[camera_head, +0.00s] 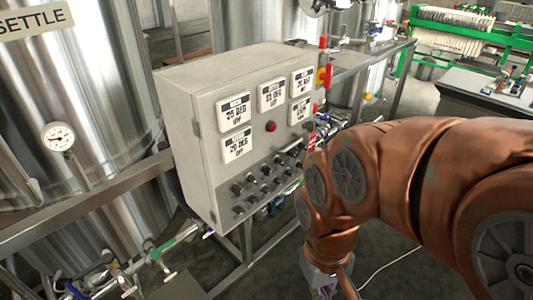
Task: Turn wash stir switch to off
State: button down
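A grey control box (187,132) stands in the middle of the head view. Its front carries several white displays (236,112), a red button (271,126) and rows of dark rotary switches (251,178) low down. The switch labels are too small to read, so I cannot tell which one is the wash stir switch or how it is set. My copper-coloured arm comes in from the right and bends down. My gripper (324,292) is at the bottom edge, below and right of the switches and apart from them. Its fingers are mostly cut off.
A steel tank (95,90) marked SETTLE with a round gauge (58,137) stands at left. Pipes and valves with red handles (328,75) are right of the box. A metal frame rail (90,205) runs below. A dark bench (485,95) and green-framed equipment (460,28) are at right.

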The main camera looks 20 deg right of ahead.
aim_at(238, 190)
jog(key=z, duration=2)
jog(key=k, duration=1.35)
jog(key=u, duration=1.9)
jog(key=i, duration=0.5)
jog(key=z, duration=0.05)
